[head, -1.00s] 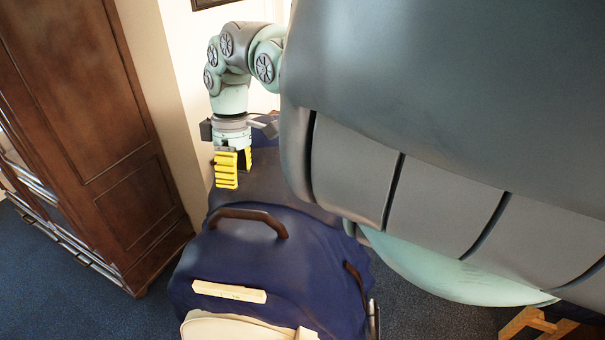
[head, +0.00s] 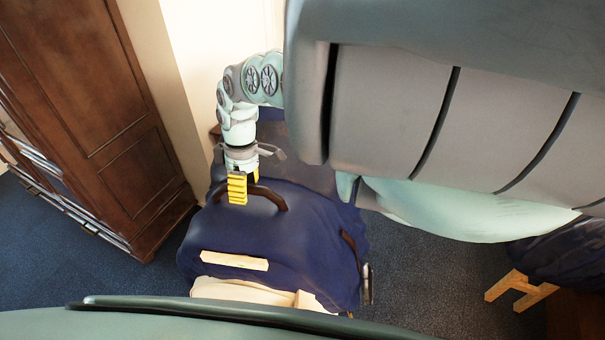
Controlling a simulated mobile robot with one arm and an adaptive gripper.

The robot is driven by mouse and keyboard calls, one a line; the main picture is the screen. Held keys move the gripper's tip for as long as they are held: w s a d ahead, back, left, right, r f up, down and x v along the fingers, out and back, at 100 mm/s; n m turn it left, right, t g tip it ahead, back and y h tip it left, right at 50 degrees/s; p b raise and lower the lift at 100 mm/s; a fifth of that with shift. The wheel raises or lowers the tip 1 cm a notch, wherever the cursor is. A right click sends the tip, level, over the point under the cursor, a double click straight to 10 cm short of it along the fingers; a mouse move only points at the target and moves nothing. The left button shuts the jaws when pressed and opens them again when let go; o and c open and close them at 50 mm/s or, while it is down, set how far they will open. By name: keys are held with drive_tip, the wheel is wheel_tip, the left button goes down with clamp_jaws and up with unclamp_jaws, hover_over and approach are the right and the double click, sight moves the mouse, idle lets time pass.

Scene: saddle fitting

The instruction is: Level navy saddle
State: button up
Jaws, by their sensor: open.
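The navy saddle (head: 310,228) sits in the lower middle of the head view, with a curved brown handle-like piece (head: 272,196) across its far part. A pale wooden strip (head: 234,260) lies on its near part. My gripper (head: 237,190) with yellow fingers points down at the left part of the brown piece. It is open. The fingers overlap the brown piece in this view; I cannot tell whether they touch it or are around it. The saddle's near end is hidden by a part of my own body.
A tall brown wooden cabinet (head: 95,110) stands at the left, close to the saddle. A cream wall (head: 165,60) is behind. A wooden trestle (head: 518,290) with a dark cover stands at the lower right. Blue carpet (head: 430,280) is clear between it and the saddle.

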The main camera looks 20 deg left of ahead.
drive_tip(key=shift+o, duration=0.3)
clamp_jaws()
idle(0.4)
